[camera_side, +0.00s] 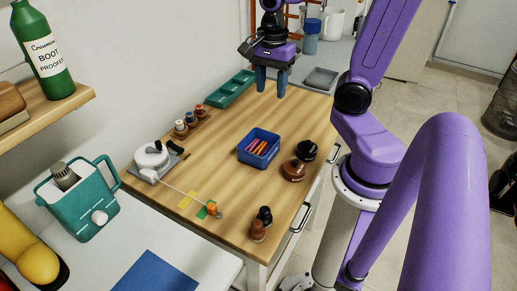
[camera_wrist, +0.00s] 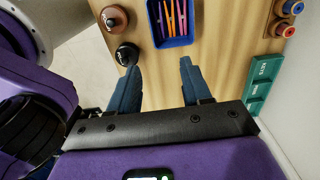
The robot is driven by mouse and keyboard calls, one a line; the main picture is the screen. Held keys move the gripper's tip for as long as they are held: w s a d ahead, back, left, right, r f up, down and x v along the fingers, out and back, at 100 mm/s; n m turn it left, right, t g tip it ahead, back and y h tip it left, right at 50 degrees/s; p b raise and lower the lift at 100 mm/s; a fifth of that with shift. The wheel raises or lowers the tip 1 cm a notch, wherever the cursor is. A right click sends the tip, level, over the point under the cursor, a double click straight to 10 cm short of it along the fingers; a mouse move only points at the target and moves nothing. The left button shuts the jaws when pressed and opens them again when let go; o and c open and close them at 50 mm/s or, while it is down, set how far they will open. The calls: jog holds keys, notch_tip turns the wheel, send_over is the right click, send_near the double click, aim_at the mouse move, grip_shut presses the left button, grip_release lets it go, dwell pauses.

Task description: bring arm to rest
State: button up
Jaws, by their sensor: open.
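My gripper (camera_side: 271,81) hangs fingers down above the far end of the wooden table (camera_side: 222,147). Its two blue-grey fingers are apart with nothing between them. In the wrist view, my gripper (camera_wrist: 158,85) is also open and empty, with bare wood between and beyond the fingers. The rest of my purple arm rises at the right of the side view. No filter vessel is in the gripper.
A blue bin (camera_side: 259,148) of coloured sticks stands mid-table. Brown (camera_side: 293,170) and black (camera_side: 306,150) round vessels stand to its right. A green tray (camera_side: 231,89) and a rack of spools (camera_side: 190,122) line the left edge. A white device (camera_side: 152,158) sits near the left corner.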

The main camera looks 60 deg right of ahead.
jog(key=s+a+f+n, duration=0.1)
jog(key=s+a+n, duration=0.5)
jog(key=n, duration=0.9)
jog(key=s+a+f+n, duration=0.2)
jog(key=s+a+n, duration=0.4)
jog(key=n, duration=0.9)
jog(key=shift+n, duration=0.3)
